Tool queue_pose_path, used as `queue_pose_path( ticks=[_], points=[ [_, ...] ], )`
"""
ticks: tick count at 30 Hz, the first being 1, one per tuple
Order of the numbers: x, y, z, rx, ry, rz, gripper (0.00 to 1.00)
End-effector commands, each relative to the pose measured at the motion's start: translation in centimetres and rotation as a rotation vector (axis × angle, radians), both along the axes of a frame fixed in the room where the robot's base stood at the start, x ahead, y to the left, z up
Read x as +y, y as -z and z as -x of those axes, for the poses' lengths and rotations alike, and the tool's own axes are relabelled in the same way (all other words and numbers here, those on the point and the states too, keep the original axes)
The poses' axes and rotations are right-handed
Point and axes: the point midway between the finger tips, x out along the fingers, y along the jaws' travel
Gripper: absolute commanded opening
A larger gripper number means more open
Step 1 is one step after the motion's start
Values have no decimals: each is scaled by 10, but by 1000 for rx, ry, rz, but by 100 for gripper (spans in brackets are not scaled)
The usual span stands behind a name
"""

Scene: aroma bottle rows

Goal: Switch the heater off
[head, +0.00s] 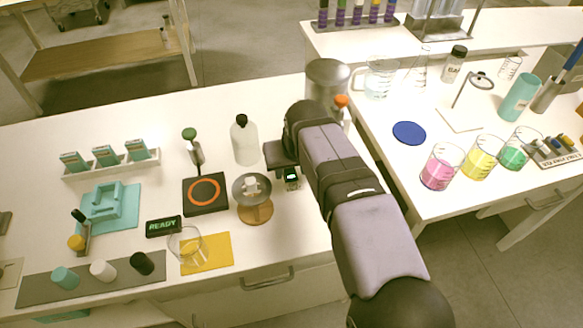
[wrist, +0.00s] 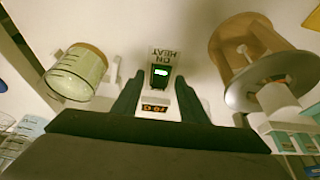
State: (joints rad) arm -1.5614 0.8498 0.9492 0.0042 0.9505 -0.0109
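The heater switch (head: 291,178) is a small dark rocker with a lit green face, right of the wooden stand in the head view. In the wrist view the switch (wrist: 161,76) shows green, beside a label reading "HEAT ON" upside down. A small orange-digit display (wrist: 155,107) sits just below it. My gripper (wrist: 158,95) is open, its two dark fingers apart on either side of the display, with nothing held. Whether the fingers touch anything cannot be told. In the head view my gripper (head: 281,155) is near the switch, its fingertips partly hidden.
A wooden stand with a metal dish (head: 254,205) is close on the left; a black pad with an orange ring (head: 205,193) lies beyond. A white bottle (head: 245,140) stands behind. A "READY" sign (head: 163,227) is lit. A marked beaker (wrist: 75,75) shows left in the wrist view.

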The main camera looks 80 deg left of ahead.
Motion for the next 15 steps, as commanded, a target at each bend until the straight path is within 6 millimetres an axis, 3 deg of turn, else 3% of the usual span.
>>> queue_pose_path(
  ticks=[10,15],
  points=[
    [2,3,0,0,0,-1,39],
    [2,3,0,0,0,-1,1]
  ],
)
